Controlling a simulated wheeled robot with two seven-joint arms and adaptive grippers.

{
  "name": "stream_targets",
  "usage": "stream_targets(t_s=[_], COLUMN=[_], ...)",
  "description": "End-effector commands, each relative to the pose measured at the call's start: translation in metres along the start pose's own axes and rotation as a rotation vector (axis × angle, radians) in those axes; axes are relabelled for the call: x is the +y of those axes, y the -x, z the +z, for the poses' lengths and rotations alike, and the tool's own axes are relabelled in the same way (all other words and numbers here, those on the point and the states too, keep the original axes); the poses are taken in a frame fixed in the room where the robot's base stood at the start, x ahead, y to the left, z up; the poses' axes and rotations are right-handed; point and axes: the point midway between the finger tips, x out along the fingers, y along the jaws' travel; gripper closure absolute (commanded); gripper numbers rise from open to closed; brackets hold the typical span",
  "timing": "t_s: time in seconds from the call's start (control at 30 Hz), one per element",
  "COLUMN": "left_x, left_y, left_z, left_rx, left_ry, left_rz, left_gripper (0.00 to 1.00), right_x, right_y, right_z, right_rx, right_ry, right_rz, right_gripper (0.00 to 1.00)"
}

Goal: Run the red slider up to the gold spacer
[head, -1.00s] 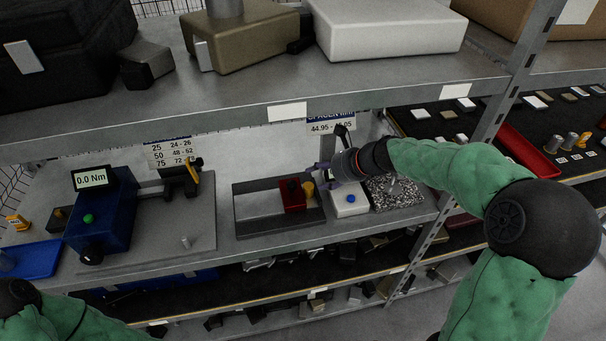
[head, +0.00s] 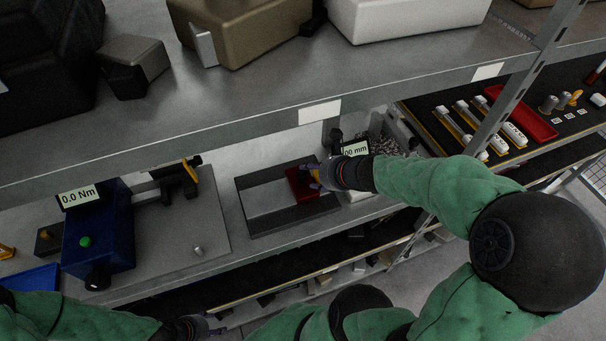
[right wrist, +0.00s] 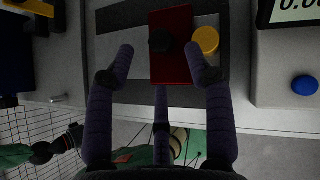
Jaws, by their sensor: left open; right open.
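The red slider (head: 299,186) sits in a dark grey channel (head: 258,230) on the shelf. In the right wrist view the red slider (right wrist: 172,68) has a black knob (right wrist: 160,41) on top. The round gold spacer (right wrist: 206,40) is close at its right; I cannot tell whether they touch. My right gripper (right wrist: 160,50) is open over the slider, one finger left of it, another at its right edge by the spacer. In the head view my right gripper (head: 318,178) partly hides the spacer. My left gripper (head: 216,326) is open and low, away from the channel.
A blue torque unit (head: 98,235) reading 0.0 Nm stands left of the channel. A white gauge with a blue button (right wrist: 305,85) stands right of it. The upper shelf edge (head: 230,135) overhangs the work area.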

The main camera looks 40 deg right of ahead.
Motion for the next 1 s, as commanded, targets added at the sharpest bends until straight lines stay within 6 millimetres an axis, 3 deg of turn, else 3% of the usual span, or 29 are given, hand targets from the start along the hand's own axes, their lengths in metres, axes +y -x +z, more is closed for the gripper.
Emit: stream_targets(t_s=[0.1, 0.3, 0.77, 0.93, 1.0], left_x=[-0.004, -0.008, -0.009, -0.009, -0.009], left_y=[-0.013, -0.023, -0.025, -0.026, -0.026], left_z=[-0.001, -0.001, -0.002, -0.002, -0.002], left_rx=[0.001, 0.001, 0.001, 0.001, 0.001], left_ry=[0.0, 0.0, 0.0, 0.0, 0.0], left_rz=[0.0, 0.0, 0.0, 0.0, 0.0], left_gripper=[0.47, 0.47, 0.47, 0.47, 0.47], right_x=[0.001, 0.001, 0.0, 0.0, 0.0], right_y=[-0.025, -0.051, -0.061, -0.061, -0.061], right_z=[-0.003, -0.002, 0.0, 0.001, 0.001], right_rx=[0.001, 0.0, 0.0, -0.001, -0.002], right_ry=[0.002, 0.001, 0.001, 0.001, 0.001], right_rz=[0.004, 0.003, 0.001, 0.0, -0.001], right_gripper=[0.47, 0.47, 0.47, 0.89, 0.92])
